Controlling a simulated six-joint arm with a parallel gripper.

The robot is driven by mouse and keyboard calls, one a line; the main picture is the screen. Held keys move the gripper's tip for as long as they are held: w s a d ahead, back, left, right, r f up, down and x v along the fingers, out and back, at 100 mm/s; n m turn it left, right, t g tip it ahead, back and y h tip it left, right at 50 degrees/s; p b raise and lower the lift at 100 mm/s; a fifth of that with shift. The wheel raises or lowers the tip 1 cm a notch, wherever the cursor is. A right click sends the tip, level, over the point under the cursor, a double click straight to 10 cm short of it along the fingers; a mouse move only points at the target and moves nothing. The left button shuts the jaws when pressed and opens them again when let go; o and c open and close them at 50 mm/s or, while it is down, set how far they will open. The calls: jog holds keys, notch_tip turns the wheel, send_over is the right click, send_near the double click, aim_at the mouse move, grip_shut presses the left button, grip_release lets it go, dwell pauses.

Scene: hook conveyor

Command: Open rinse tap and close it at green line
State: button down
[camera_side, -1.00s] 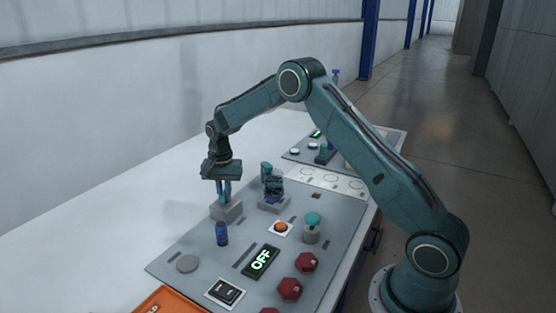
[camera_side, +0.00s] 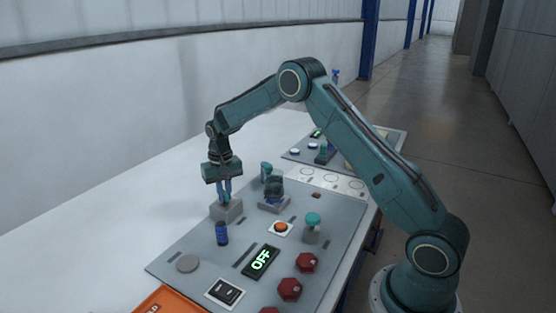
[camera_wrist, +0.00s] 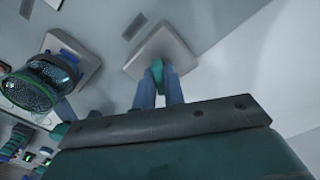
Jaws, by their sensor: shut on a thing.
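My gripper (camera_side: 224,198) points down over a grey block (camera_side: 228,213) on the panel. In the wrist view its blue fingers (camera_wrist: 158,88) are shut on a small teal handle (camera_wrist: 157,72), which I take to be the tap handle, on top of that block (camera_wrist: 165,48). A see-through vessel (camera_side: 274,186) stands on a grey base beside the block. It also shows in the wrist view (camera_wrist: 48,88), with green bands around it. I cannot tell which is the green line or how full it is. A teal fitting (camera_side: 266,168) stands just behind the vessel.
The grey panel also bears a blue cylinder (camera_side: 221,234), an orange button (camera_side: 281,227), a teal-topped knob (camera_side: 313,222), an OFF display (camera_side: 261,261) and red knobs (camera_side: 306,262). An orange tray (camera_side: 165,301) is at the front. The white bench at left is clear.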

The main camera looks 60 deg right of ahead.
jog(key=c, duration=2.2)
grip_release()
jog(key=n, duration=0.6)
jog(key=shift+r+n, duration=0.1)
jog(key=shift+n, duration=0.3)
jog(key=c, duration=2.2)
grip_release()
jog(key=c, duration=0.8)
grip_release()
jog(key=shift+r, duration=3.4)
